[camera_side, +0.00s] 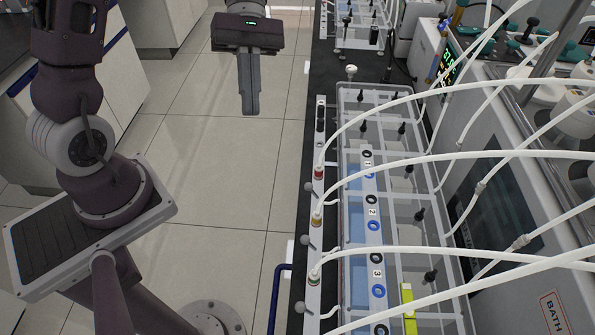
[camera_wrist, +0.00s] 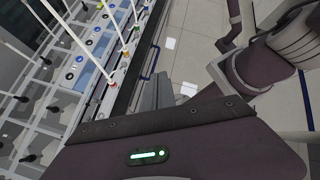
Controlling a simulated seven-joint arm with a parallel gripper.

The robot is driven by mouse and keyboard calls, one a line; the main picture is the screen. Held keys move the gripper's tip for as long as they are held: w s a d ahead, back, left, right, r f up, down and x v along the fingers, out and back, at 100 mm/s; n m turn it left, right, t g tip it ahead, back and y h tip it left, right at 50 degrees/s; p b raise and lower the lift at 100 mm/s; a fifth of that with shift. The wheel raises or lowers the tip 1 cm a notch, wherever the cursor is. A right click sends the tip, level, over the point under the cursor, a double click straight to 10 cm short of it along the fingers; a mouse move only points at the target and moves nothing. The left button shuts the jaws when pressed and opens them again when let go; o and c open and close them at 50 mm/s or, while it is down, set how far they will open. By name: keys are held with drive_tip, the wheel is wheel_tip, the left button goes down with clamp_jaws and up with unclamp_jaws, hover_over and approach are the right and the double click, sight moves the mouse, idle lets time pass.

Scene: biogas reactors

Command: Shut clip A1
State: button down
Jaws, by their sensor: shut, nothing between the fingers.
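My gripper (camera_side: 250,108) hangs over the tiled floor in the side view, left of the rack and apart from it. Its fingers are together and empty; they also show in the wrist view (camera_wrist: 166,92). White tubes (camera_side: 440,92) arch to a narrow rail (camera_side: 321,140) with a red fitting (camera_side: 318,173), a yellow fitting (camera_side: 316,218) and a green fitting (camera_side: 314,276). Small grey round-headed levers (camera_side: 302,240) stick out left of the rail. No A1 label is readable, so I cannot tell which part is clip A1 or whether it is open.
A clear-lidded bath (camera_side: 400,185) with black pins and a numbered strip (camera_side: 372,212) stands right of the rail. A grey machine (camera_side: 500,200) stands further right. A blue handle (camera_side: 278,290) juts out at the bench's left edge. The space over the floor (camera_side: 205,170) is free.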

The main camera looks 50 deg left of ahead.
sight(306, 184)
drive_tip(key=w+a+f+n+t+h, duration=0.1)
drive_tip(key=w+a+f+n+h, duration=0.1)
drive_tip(key=f+n+h, duration=0.4)
drive_tip(key=w+a+f+n+t+h, duration=0.1)
drive_tip(key=w+a+f+n+h, duration=0.1)
drive_tip(key=f+n+h, duration=0.4)
wheel_tip(306, 184, down, 4)
drive_tip(key=w+n, duration=0.1)
drive_tip(key=n, duration=0.2)
drive_tip(key=shift+a+r+n, duration=0.15)
drive_tip(key=shift+a+n, duration=0.1)
drive_tip(key=shift+n, duration=0.05)
drive_tip(key=x, duration=1.4)
drive_tip(key=shift+s+r, duration=0.1)
drive_tip(key=shift+r, duration=0.05)
